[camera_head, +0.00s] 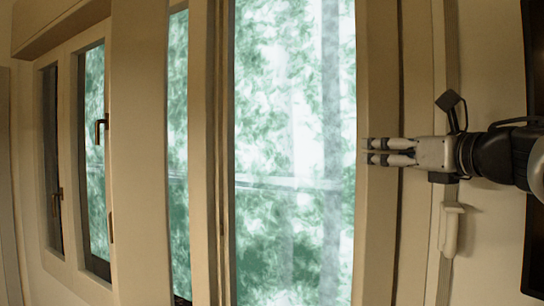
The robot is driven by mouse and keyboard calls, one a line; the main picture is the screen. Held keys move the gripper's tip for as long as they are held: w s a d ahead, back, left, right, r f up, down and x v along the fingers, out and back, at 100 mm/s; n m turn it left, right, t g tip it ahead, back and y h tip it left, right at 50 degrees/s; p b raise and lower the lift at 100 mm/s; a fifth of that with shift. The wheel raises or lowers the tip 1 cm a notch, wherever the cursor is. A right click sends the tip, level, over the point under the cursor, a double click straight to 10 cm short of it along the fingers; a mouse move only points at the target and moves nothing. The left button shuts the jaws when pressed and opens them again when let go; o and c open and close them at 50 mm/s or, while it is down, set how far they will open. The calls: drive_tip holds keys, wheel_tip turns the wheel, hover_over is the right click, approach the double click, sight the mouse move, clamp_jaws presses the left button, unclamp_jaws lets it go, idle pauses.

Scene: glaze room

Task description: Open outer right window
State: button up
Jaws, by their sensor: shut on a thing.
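The outer right window (290,150) is the large bright pane in the camera_head view, with a beige frame (375,240) along its right side. My gripper (367,151) comes in from the right, with its two light fingers pointing left in front of that frame. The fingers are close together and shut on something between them. I cannot make out what they hold. No handle of this window shows clearly. The frame's left upright (200,200) stands beside a narrow strip of glass.
Two more windows stand at the left, one with a dark handle (100,130) and one with a lower handle (57,195). A white fitting (450,231) on a vertical strip sits on the wall below my gripper. A dark panel edge is at the far right.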

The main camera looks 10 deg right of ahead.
drive_tip(key=shift+s+d+f+n+g+y+p, duration=0.1)
drive_tip(key=shift+s+d+n+g+y+p, duration=0.1)
drive_tip(key=shift+n+y, duration=0.35)
drive_tip(key=shift+s+d+f+n+g+y+p, duration=0.1)
drive_tip(key=shift+n+g+y+p, duration=0.2)
drive_tip(key=shift+y, duration=0.45)
drive_tip(key=o, duration=1.1)
drive_tip(key=shift+o, duration=1.4)
drive_tip(key=shift+s+r, duration=0.1)
drive_tip(key=shift+s, duration=0.05)
drive_tip(key=shift+o, duration=0.6)
drive_tip(key=shift+a, duration=0.1)
drive_tip(key=v, duration=1.2)
